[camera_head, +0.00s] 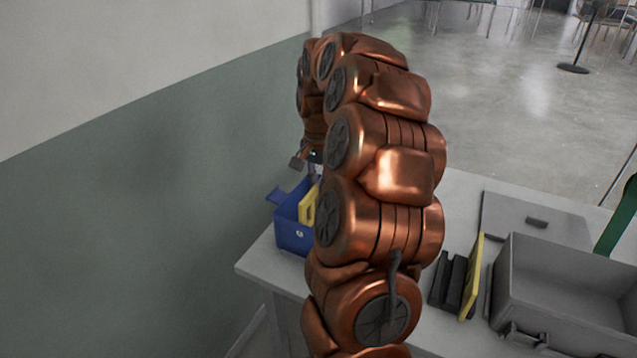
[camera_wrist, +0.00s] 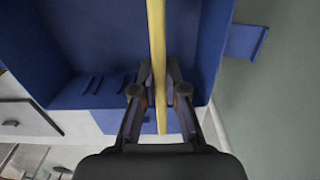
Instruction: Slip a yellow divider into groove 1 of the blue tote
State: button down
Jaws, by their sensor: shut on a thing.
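The blue tote (camera_head: 292,236) stands at the far left end of the table, partly hidden behind my arm. It also fills much of the wrist view (camera_wrist: 100,40). A yellow divider (camera_head: 308,207) shows at the tote. In the wrist view my gripper (camera_wrist: 159,80) is shut on the yellow divider (camera_wrist: 157,40), seen edge-on and running across the tote. Short dark grooves (camera_wrist: 92,85) show on the tote wall left of the divider. I cannot tell whether the divider sits in a groove or how deep it is.
A second yellow divider (camera_head: 472,277) stands in a black rack (camera_head: 449,279) on the pale table (camera_head: 462,190). A grey crate (camera_head: 575,287) and a flat grey panel (camera_head: 535,221) lie to the right. A wall (camera_head: 150,220) rises left of the tote.

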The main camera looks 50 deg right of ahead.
jog(key=shift+f+b, duration=0.8)
jog(key=shift+f, duration=0.6)
dwell(0.4)
dwell(0.4)
jog(key=c, duration=1.1)
grip_release()
jog(key=shift+c, duration=0.2)
jog(key=shift+c, duration=1.4)
jog(key=shift+r, duration=0.15)
jog(key=shift+r+p, duration=0.95)
jog(key=shift+r, duration=2.95)
